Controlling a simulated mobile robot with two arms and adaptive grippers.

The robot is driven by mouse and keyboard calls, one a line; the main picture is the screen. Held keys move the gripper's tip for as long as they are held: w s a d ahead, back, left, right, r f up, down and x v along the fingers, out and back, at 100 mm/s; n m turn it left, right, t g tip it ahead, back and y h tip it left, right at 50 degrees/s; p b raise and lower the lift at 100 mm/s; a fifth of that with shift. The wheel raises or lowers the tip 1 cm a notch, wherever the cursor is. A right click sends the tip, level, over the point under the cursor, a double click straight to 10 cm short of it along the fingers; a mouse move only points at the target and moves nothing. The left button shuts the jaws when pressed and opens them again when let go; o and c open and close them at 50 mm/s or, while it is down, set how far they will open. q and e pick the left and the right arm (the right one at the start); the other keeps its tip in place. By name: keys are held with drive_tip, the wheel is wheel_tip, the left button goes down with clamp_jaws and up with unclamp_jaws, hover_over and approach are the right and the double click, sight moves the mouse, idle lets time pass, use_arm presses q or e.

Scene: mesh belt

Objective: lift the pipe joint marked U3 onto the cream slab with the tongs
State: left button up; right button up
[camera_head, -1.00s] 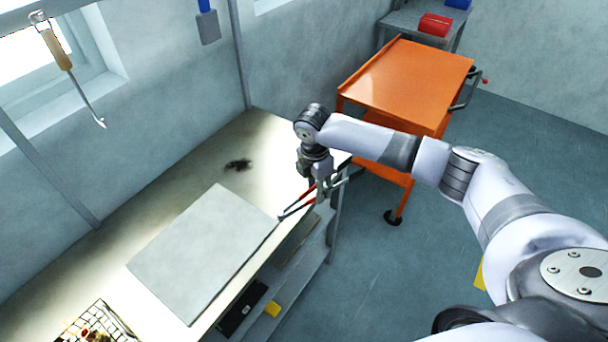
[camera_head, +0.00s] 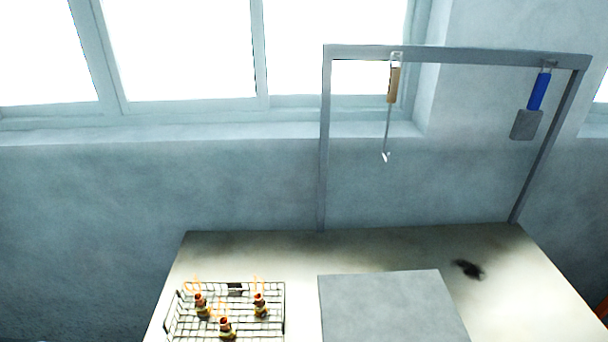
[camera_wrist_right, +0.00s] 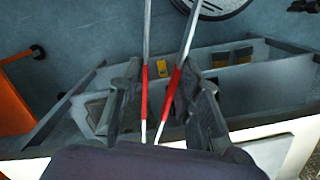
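Several small brass-coloured pipe joints with red tops stand in a wire mesh holder (camera_head: 284,315) at the lower left of the head view. Three show clearly: one at left (camera_head: 200,304), one at right (camera_head: 260,306) and one in front (camera_head: 227,329). Orange marks float near them, too small to read, so I cannot tell which is U3. A plain slab (camera_head: 390,305), looking light grey, lies right of the holder, bare where visible. My left gripper is out of view.
An orange cart (camera_wrist_right: 12,105) shows at left in the right wrist view.

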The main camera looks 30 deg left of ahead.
use_arm(q)
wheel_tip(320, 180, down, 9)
drive_tip(key=b, duration=0.6)
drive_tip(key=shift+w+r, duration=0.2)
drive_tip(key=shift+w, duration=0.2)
use_arm(e)
wheel_tip(320, 180, down, 8)
drive_tip(key=s+m, duration=0.1)
drive_tip(key=shift+f, duration=0.15)
drive_tip(key=shift+a, duration=0.1)
